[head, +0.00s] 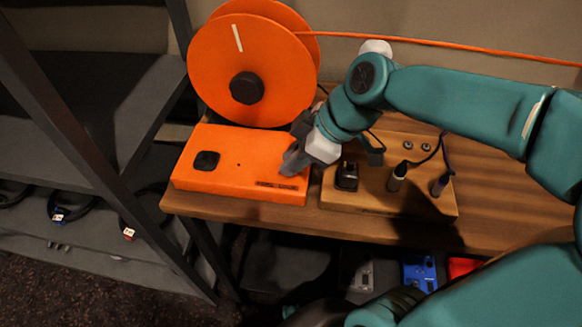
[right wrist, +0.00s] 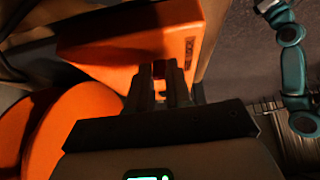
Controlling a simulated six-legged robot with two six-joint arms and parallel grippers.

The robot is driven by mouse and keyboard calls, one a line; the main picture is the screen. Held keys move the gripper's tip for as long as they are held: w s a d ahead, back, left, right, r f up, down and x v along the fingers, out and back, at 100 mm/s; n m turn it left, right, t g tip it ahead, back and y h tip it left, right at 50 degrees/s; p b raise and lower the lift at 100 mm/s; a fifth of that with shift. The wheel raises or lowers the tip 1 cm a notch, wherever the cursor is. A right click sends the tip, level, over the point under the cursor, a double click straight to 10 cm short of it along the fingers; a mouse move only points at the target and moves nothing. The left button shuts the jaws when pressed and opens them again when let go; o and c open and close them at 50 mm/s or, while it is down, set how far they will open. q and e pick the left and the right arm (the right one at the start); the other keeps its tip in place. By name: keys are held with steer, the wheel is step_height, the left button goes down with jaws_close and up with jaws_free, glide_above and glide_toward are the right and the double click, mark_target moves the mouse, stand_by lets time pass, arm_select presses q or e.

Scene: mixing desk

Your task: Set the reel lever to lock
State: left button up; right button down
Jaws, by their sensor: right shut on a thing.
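The orange reel (head: 225,62) stands upright at the back of the desk, with a dark hub and a white stripe. In front of it is an orange box (head: 230,184) with a black knob (head: 206,161) and a small dark label (head: 277,185) at its front right. My right gripper (head: 291,161) is at the right end of the box, shut on the reel lever, which the fingers hide. In the right wrist view the fingers (right wrist: 168,82) reach down against the orange box (right wrist: 135,45). The lever's position cannot be read. My left gripper is not in view.
A wooden panel (head: 380,204) with a black switch (head: 347,175) and plugged cables stands just right of the box. An orange cable (head: 440,44) runs right from the reel. Dark rack posts (head: 90,150) stand at left. Blue and red items (head: 420,272) lie below the desk.

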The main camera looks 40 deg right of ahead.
steer(key=shift+d, duration=0.1)
steer(key=shift+r, duration=0.1)
stand_by(0.3)
steer(key=c, duration=1)
jaws_free()
steer(key=shift+c, duration=0.2)
steer(key=p+v, duration=0.1)
steer(key=v, duration=1.5)
steer(key=shift+s+d, duration=0.15)
steer(key=shift+s, duration=0.1)
